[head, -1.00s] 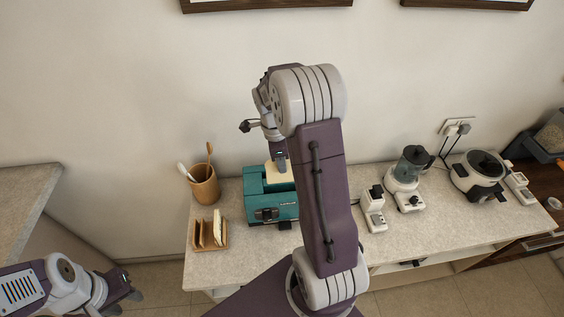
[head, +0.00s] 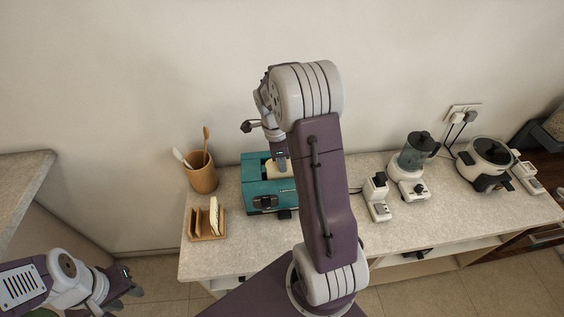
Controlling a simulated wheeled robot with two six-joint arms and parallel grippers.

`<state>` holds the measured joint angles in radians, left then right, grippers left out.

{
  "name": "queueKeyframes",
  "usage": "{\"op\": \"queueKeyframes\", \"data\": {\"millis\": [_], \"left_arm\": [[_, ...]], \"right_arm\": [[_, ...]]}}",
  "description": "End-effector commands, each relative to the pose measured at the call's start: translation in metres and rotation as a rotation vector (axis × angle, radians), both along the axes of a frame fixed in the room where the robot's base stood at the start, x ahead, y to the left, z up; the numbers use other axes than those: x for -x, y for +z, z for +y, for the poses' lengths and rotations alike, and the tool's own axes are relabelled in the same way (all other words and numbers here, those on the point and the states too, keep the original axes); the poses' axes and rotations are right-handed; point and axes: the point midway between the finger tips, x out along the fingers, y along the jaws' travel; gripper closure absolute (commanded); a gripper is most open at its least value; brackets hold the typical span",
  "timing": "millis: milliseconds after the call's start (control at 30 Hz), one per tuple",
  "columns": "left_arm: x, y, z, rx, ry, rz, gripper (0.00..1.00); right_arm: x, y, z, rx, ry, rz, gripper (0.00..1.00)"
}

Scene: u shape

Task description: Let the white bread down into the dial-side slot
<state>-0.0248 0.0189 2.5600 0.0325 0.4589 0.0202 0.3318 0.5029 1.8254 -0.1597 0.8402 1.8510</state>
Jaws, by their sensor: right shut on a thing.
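The teal toaster (head: 252,188) stands on the counter, its right part hidden behind my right arm. My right gripper (head: 281,160) points down over the toaster and is shut on the white bread (head: 272,169). The bread shows as a small pale patch at the toaster's top; its lower part is hidden, and I cannot tell how deep it sits or in which slot. My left gripper (head: 128,284) is at the lower left, away from the toaster; its finger gap is unclear.
A wooden rack (head: 206,237) with a pale slice (head: 214,214) stands left of the toaster. Behind it is a wooden utensil cup (head: 203,178). A white appliance (head: 377,200), a blender (head: 414,155) and a cooker (head: 486,165) stand to the right.

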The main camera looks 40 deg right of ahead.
Motion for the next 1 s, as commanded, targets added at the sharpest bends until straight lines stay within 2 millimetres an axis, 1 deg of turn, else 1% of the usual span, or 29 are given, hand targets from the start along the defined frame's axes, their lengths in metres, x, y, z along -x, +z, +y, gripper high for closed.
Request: {"op": "queueKeyframes", "data": {"millis": [667,933,967,1000], "left_arm": [[0.000,-0.019,0.000,0.000,0.000,0.000,0.64],[0.000,-0.019,0.000,0.000,0.000,0.000,0.64],[0.000,-0.019,0.000,0.000,0.000,0.000,0.64],[0.000,-0.019,0.000,0.000,0.000,0.000,0.64]], "right_arm": [[0.000,-0.024,0.000,0.000,0.000,0.000,1.00],[0.000,-0.024,0.000,0.000,0.000,0.000,1.00],[0.000,-0.024,0.000,0.000,0.000,0.000,0.80],[0.000,-0.024,0.000,0.000,0.000,0.000,0.69]]}}
